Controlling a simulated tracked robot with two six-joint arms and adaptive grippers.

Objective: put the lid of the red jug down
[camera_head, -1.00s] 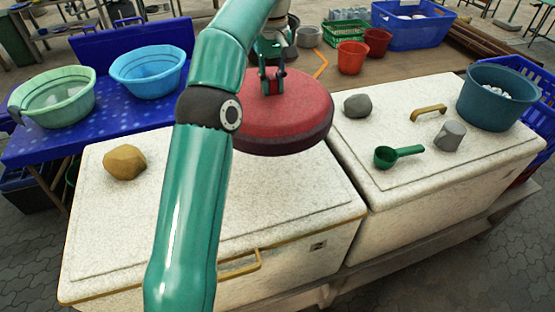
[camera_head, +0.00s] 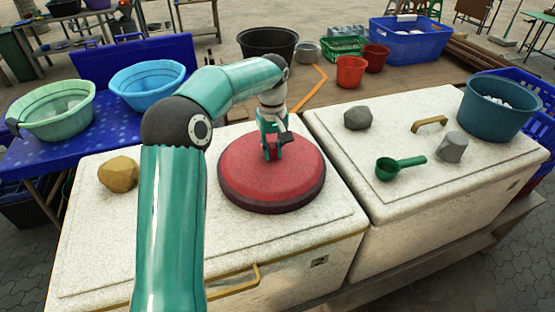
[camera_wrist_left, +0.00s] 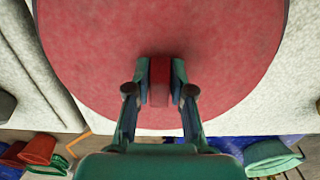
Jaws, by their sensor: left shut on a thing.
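The red lid (camera_head: 262,180) is a wide round disc with a dark rim, in the head view over the left white cooler box (camera_head: 120,240). It looks level and at or very near the box top; I cannot tell whether it touches. My left gripper (camera_head: 271,155) is shut on the lid's knob from above. In the left wrist view the two fingers (camera_wrist_left: 160,92) pinch the red knob (camera_wrist_left: 160,75), and the red lid (camera_wrist_left: 100,50) fills much of the picture. No red jug body can be made out. My right gripper is not in view.
A tan stone (camera_head: 118,174) lies left of the lid. The right white box (camera_head: 400,230) bears a grey stone (camera_head: 357,117), a green scoop (camera_head: 388,169), a grey mug-like piece (camera_head: 452,147) and a teal tub (camera_head: 490,115). Basins (camera_head: 147,80) stand on the blue table.

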